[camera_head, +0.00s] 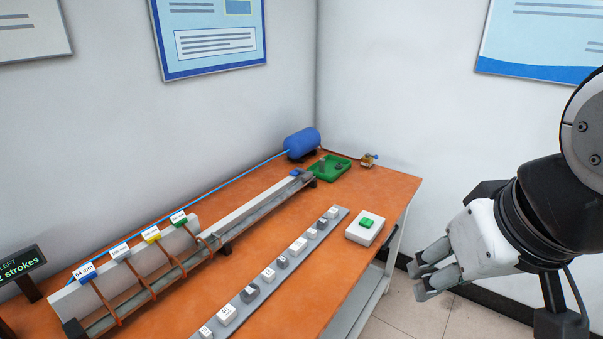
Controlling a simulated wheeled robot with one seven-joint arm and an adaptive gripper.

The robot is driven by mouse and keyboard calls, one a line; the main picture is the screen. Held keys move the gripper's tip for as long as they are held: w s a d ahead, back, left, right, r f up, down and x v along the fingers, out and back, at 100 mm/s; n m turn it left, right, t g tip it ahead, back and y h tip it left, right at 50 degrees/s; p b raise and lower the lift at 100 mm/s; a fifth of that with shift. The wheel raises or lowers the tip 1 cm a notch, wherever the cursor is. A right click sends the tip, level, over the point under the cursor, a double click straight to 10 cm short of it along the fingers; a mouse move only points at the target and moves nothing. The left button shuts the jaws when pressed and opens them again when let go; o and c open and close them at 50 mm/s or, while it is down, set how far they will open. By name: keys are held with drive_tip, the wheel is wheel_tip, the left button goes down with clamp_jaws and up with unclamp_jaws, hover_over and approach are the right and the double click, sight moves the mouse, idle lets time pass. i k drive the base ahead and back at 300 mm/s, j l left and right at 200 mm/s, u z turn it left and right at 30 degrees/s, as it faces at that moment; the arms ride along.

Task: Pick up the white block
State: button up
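Several small white blocks stand in a row on a long grey strip on the orange bench, mixed with grey blocks. Among the white ones are a near white block (227,314), a middle white block (268,274) and a farther white block (299,245). Their top marks are too small to read surely, and I cannot tell which one the task names. My gripper (420,280) is at the right, off the bench's right edge and apart from all the blocks. Its two fingers are spread, with nothing visible between them.
A white box with a green button (365,228) stands right of the strip. A blue tank (301,142) and green tray (330,168) are at the back.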

sight(333, 213)
drive_tip(key=i+l, duration=0.5)
drive_tip(key=i+l+u, duration=0.15)
drive_tip(key=i+l, duration=0.3)
drive_tip(key=l, duration=0.15)
